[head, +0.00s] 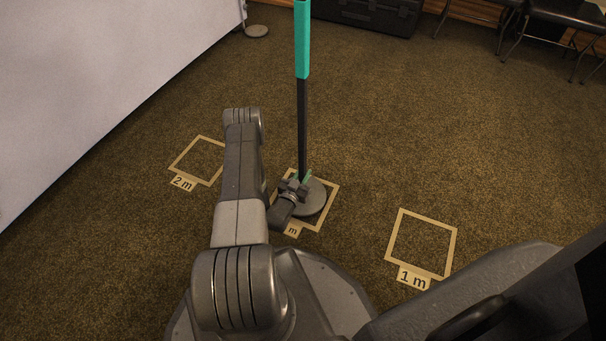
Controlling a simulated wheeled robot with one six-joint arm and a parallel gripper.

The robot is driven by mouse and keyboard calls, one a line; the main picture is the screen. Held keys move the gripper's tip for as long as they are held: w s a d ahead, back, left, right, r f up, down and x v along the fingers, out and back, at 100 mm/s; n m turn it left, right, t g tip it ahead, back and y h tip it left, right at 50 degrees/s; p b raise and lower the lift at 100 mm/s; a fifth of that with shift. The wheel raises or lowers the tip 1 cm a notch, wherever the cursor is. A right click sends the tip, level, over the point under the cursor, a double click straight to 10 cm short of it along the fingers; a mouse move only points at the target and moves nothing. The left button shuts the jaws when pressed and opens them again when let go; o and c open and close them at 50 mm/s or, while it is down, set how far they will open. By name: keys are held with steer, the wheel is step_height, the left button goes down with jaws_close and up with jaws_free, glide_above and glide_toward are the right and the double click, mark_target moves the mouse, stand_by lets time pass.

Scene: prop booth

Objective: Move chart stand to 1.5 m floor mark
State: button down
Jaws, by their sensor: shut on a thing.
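The chart stand has a black pole (302,125) with a teal upper section (302,40) that runs out of the top of the head view. Its round grey base (315,198) is over the middle taped floor square (334,198), which lies between the other two marks. The stand looks upright. My gripper (299,181) is shut on the lower pole, just above the base. My arm and gripper hide the square's left part and most of its label, leaving only "m" readable. I cannot tell whether the base touches the floor.
The 2 m square (183,158) is at left and the 1 m square (452,250) at right. A pale panel (90,80) fills the left side. A dark case (368,14) and chairs (560,14) stand at the back. Carpet right of the pole is clear.

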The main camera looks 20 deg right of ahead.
steer(key=shift+f, duration=0.4)
steer(key=c, duration=1.2)
jaws_free()
steer(key=shift+o, duration=0.2)
steer(key=shift+f, duration=0.15)
